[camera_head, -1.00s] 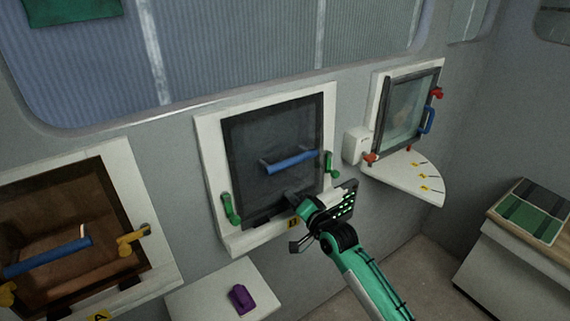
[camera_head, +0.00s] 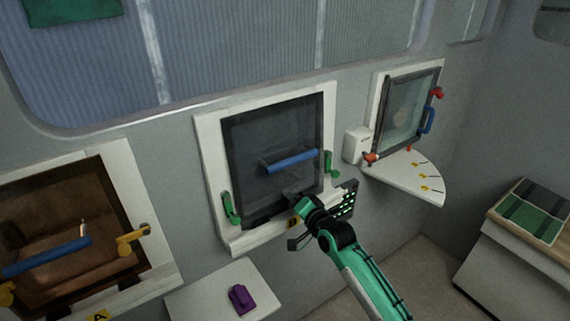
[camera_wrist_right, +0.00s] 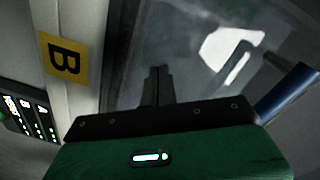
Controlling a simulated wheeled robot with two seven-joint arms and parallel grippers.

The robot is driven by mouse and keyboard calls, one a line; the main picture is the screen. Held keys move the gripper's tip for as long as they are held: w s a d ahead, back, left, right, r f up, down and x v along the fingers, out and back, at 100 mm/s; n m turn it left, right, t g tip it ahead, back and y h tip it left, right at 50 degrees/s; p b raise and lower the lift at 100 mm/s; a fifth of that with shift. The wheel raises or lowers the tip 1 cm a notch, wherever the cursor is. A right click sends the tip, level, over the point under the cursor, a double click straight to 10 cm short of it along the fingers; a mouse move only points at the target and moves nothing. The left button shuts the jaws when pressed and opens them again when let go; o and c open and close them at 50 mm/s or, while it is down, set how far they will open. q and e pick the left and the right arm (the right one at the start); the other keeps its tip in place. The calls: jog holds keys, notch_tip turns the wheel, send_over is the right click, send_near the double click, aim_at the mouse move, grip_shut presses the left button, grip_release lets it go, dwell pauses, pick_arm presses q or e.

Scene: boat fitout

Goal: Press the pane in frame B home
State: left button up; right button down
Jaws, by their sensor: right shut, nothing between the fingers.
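Frame B (camera_head: 209,150) is a white frame on the wall in the middle of the head view, with a dark grey pane (camera_head: 250,135) in it. The pane carries a blue bar handle (camera_head: 291,161). Green latches sit at its left (camera_head: 231,208) and right (camera_head: 332,164). My right gripper (camera_head: 295,198) is shut and empty, its tips at the pane's lower edge; I cannot tell if they touch. In the right wrist view the shut fingers (camera_wrist_right: 157,84) point at the pane (camera_wrist_right: 200,85), beside the yellow B label (camera_wrist_right: 63,59). My left gripper is not in view.
Frame A (camera_head: 130,180), with a blue handle and yellow latches, is at left. A hinged window (camera_head: 408,110) with red latches and a white quarter-round plate (camera_head: 405,180) is at right. A purple object (camera_head: 240,298) lies on a white shelf (camera_head: 205,295) below. A bench (camera_head: 500,250) stands far right.

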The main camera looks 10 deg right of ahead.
jog(key=shift+x, duration=0.8)
jog(key=shift+s, duration=0.1)
dwell(0.6)
jog(key=shift+s+d+p, duration=0.15)
jog(key=shift+s+p, duration=0.15)
jog(key=shift+s, duration=0.2)
jog(key=p+v, duration=0.3)
jog(key=v, duration=0.4)
jog(key=shift+s+d+p, duration=0.2)
jog(key=shift+s+p, duration=0.1)
jog(key=shift+s, duration=0.05)
